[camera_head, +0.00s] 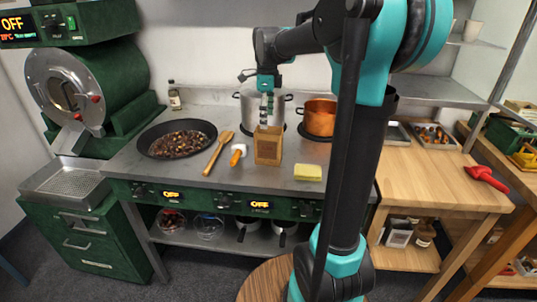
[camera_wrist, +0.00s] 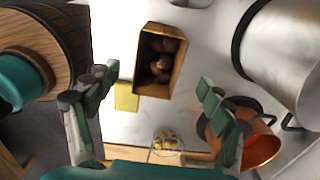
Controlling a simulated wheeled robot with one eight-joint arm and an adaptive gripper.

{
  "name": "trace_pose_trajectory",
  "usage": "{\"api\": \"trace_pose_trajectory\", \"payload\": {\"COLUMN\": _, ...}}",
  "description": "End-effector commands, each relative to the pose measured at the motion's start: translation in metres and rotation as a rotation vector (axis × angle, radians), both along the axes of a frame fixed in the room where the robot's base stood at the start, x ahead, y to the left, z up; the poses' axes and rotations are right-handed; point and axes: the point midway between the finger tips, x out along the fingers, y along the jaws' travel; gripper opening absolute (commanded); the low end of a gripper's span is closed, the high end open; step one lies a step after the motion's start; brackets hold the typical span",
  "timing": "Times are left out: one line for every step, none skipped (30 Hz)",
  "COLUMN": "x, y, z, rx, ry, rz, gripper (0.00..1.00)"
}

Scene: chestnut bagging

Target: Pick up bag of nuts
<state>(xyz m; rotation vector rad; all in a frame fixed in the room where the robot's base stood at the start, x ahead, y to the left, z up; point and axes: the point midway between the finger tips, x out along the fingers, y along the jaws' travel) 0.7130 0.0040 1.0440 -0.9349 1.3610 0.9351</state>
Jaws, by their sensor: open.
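The bag of nuts is a brown, open-topped paper bag (camera_head: 268,148) standing upright on the metal counter, in front of the steel pot. In the wrist view the bag (camera_wrist: 180,72) shows from above, with several dark brown nuts (camera_wrist: 162,62) inside. My gripper (camera_head: 266,110) is above the bag in the head view, pointing down. In the wrist view my gripper (camera_wrist: 156,84) is open, with its fingers apart and nothing held between them. The bag shows beyond and between the fingers; whether a finger touches it cannot be told.
A steel pot (camera_head: 254,106) and a copper pot (camera_head: 320,118) stand behind the bag. A pan of chestnuts (camera_head: 177,139), a wooden spatula (camera_head: 217,155) and an orange-handled tool (camera_head: 238,155) lie left. A yellow sponge (camera_head: 308,173) lies front right. The counter's front strip is mostly clear.

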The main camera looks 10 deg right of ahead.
Motion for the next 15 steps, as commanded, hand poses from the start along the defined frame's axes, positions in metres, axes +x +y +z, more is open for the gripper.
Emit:
{"api": "trace_pose_trajectory", "payload": {"x": 0.0, "y": 0.0, "z": -0.009, "rx": 0.0, "ry": 0.0, "rz": 0.0, "gripper": 0.81}}
{"api": "trace_pose_trajectory", "payload": {"x": 0.0, "y": 0.0, "z": -0.014, "rx": 0.0, "ry": 0.0, "rz": 0.0, "gripper": 0.81}}
{"api": "trace_pose_trajectory", "payload": {"x": 0.0, "y": 0.0, "z": -0.019, "rx": 0.0, "ry": 0.0, "rz": 0.0, "gripper": 0.81}}
{"api": "trace_pose_trajectory", "payload": {"x": 0.0, "y": 0.0, "z": -0.022, "rx": 0.0, "ry": 0.0, "rz": 0.0, "gripper": 0.81}}
{"api": "trace_pose_trajectory", "payload": {"x": 0.0, "y": 0.0, "z": -0.025, "rx": 0.0, "ry": 0.0, "rz": 0.0, "gripper": 0.81}}
{"api": "trace_pose_trajectory", "payload": {"x": 0.0, "y": 0.0, "z": -0.028, "rx": 0.0, "ry": 0.0, "rz": 0.0, "gripper": 0.81}}
{"api": "trace_pose_trajectory", "payload": {"x": 0.0, "y": 0.0, "z": -0.029, "rx": 0.0, "ry": 0.0, "rz": 0.0, "gripper": 0.81}}
{"api": "trace_pose_trajectory", "payload": {"x": 0.0, "y": 0.0, "z": -0.03, "rx": 0.0, "ry": 0.0, "rz": 0.001, "gripper": 0.81}}
{"api": "trace_pose_trajectory", "payload": {"x": 0.0, "y": 0.0, "z": -0.032, "rx": 0.0, "ry": 0.0, "rz": 0.001, "gripper": 0.81}}
{"api": "trace_pose_trajectory", "payload": {"x": 0.0, "y": 0.0, "z": -0.034, "rx": 0.0, "ry": 0.0, "rz": 0.0, "gripper": 0.81}}
{"api": "trace_pose_trajectory", "payload": {"x": -0.001, "y": -0.001, "z": -0.036, "rx": 0.0, "ry": 0.0, "rz": 0.0, "gripper": 0.81}}
{"api": "trace_pose_trajectory", "payload": {"x": -0.001, "y": -0.001, "z": -0.04, "rx": 0.0, "ry": 0.0, "rz": 0.0, "gripper": 0.81}}
{"api": "trace_pose_trajectory", "payload": {"x": -0.002, "y": -0.002, "z": -0.044, "rx": 0.0, "ry": 0.0, "rz": 0.0, "gripper": 0.81}}
{"api": "trace_pose_trajectory", "payload": {"x": -0.002, "y": -0.002, "z": -0.049, "rx": 0.0, "ry": 0.0, "rz": 0.0, "gripper": 0.81}}
{"api": "trace_pose_trajectory", "payload": {"x": -0.003, "y": -0.003, "z": -0.055, "rx": 0.0, "ry": 0.0, "rz": 0.0, "gripper": 0.81}}
